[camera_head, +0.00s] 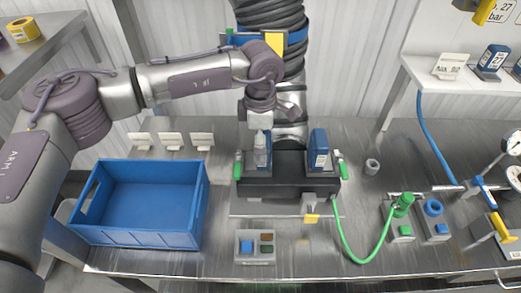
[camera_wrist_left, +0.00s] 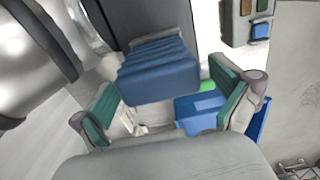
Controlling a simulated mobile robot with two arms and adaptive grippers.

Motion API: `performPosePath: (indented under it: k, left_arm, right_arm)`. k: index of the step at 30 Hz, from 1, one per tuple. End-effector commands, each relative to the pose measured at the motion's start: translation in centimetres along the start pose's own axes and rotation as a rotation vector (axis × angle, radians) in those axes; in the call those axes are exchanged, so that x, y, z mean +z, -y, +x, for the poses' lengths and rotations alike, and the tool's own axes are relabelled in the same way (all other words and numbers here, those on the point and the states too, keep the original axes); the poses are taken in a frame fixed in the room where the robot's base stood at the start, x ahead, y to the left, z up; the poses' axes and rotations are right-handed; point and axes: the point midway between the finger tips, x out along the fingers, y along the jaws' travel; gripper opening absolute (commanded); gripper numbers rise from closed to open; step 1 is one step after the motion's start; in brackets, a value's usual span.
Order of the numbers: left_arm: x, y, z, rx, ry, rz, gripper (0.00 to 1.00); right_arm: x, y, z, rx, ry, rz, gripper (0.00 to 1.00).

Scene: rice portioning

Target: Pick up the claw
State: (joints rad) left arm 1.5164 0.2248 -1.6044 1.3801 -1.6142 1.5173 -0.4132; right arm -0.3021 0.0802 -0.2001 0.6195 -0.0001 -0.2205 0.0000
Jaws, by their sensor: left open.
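My left gripper (camera_head: 259,128) reaches in from the left, above the dark station in the middle of the bench. In the left wrist view its green-padded fingers (camera_wrist_left: 166,106) stand apart. A ribbed blue block (camera_wrist_left: 158,72) shows between and beyond them; I cannot tell if it touches either finger. In the head view one blue block (camera_head: 262,156) is under the gripper, partly hidden, and another blue block (camera_head: 319,150) stands to its right. I cannot make out which thing is the claw. My right gripper is not in view.
An empty blue crate (camera_head: 145,240) stands at left. White label cards (camera_head: 171,141) stand behind it. A button box (camera_head: 254,247) is at the front. A green hose (camera_head: 350,252) runs right to a green fitting (camera_head: 402,205). A thick corrugated duct (camera_head: 268,15) rises behind the station.

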Motion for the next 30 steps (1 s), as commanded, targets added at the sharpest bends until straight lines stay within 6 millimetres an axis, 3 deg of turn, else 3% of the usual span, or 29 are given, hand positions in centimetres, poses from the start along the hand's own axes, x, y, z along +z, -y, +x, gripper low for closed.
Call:
performPosePath:
  k: [6, 12, 28, 30]
  left_arm:
    - [0.1, 0.0, 1.9, 0.000, 0.002, 0.000, 1.00]
    - [0.1, 0.0, 2.0, 0.001, 0.001, 0.000, 1.00]
    - [0.1, 0.0, 2.0, 0.001, 0.001, 0.000, 0.13]
    - [0.1, -0.1, 1.9, 0.003, 0.003, 0.000, 0.11]
  right_arm:
    - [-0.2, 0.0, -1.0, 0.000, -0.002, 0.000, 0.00]
    - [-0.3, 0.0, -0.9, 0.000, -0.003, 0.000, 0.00]
    - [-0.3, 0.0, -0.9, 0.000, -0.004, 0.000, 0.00]
    - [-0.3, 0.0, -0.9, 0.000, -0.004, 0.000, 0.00]
